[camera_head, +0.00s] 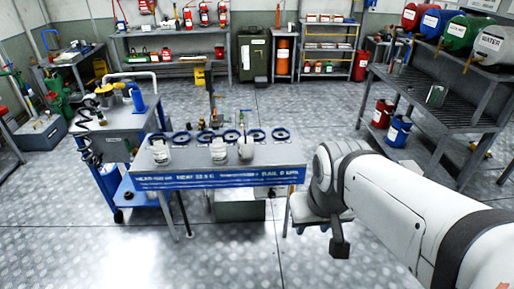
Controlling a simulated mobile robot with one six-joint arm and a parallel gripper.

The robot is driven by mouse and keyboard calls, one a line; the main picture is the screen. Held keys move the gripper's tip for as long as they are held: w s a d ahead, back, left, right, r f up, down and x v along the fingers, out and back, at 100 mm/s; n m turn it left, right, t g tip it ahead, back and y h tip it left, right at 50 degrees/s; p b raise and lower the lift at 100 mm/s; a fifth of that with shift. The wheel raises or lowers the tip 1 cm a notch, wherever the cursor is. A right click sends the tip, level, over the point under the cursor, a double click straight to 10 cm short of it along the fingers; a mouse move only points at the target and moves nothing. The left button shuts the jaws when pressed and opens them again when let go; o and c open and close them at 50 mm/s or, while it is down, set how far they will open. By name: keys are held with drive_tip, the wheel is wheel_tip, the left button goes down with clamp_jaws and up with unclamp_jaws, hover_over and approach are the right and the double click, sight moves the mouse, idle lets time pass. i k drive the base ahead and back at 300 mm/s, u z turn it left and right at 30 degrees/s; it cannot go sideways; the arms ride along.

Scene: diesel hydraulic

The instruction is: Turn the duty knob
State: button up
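No duty knob can be made out for certain at this size. A grey bench with a blue lettered front (222,179) stands in the middle, its lettering too blurred to read. A row of several dark blue round rings or handwheels (230,136) lies along its top, with pale containers (219,152) in front of them. My white arm comes in from the lower right and bends just right of this bench. A dark block (340,246) hangs below the bend and may be my gripper, apart from the bench; its fingers cannot be made out.
A blue-framed cart (118,122) with a blue pump-like part (138,98) adjoins the bench on the left. A dark shelf rack (450,110) with coloured drums stands at right. A green cabinet (254,55) stands at the back. Metal floor (90,255) in front is clear.

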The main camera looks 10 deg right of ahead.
sight(271, 194)
drive_tip(key=i, duration=0.8)
drive_tip(key=z, duration=1.2)
drive_tip(key=k, duration=1.8)
drive_tip(key=u, duration=0.55)
drive_tip(key=i, duration=1)
drive_tip(key=u, duration=0.1)
